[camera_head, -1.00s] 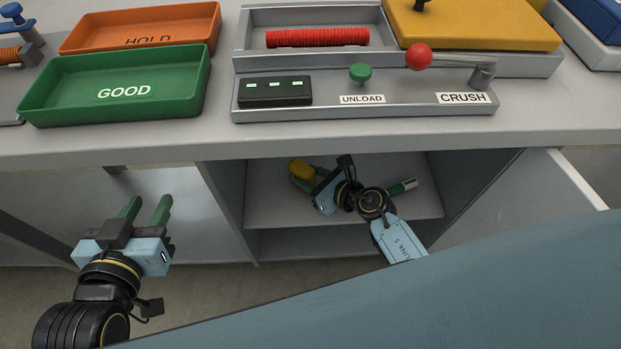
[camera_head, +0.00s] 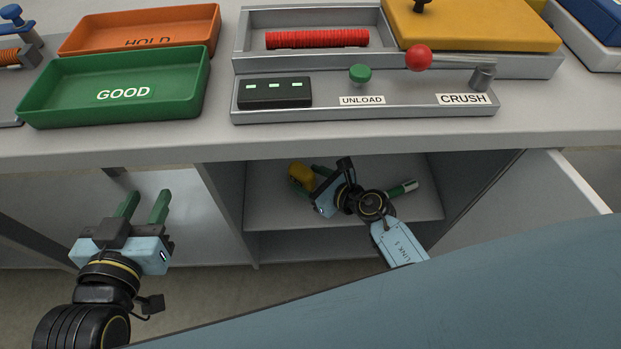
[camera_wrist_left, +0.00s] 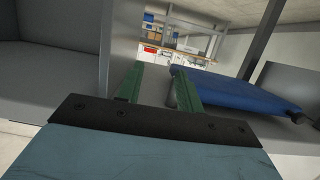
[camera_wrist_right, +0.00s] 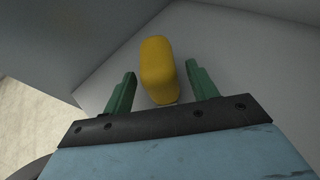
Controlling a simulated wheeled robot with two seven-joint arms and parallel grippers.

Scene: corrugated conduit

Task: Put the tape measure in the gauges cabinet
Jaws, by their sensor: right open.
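The yellow tape measure (camera_head: 300,174) sits on the shelf inside the open cabinet (camera_head: 270,208) under the bench. In the right wrist view the tape measure (camera_wrist_right: 158,70) stands between and slightly beyond the two green fingers, with gaps on both sides. My right gripper (camera_head: 310,181) reaches into the cabinet; its fingers (camera_wrist_right: 155,92) are open and hold nothing. My left gripper (camera_head: 145,206) is open and empty in front of the bench, left of the cabinet. Its spread fingers (camera_wrist_left: 158,85) also show in the left wrist view. No gauges label is visible on the cabinet.
The cabinet door (camera_head: 540,190) stands open at the right. A green-and-white item (camera_head: 403,187) lies on the shelf behind my right wrist. On the bench are a green GOOD tray (camera_head: 180,95), an orange HOLD tray (camera_head: 185,22) and the crush fixture (camera_head: 330,115).

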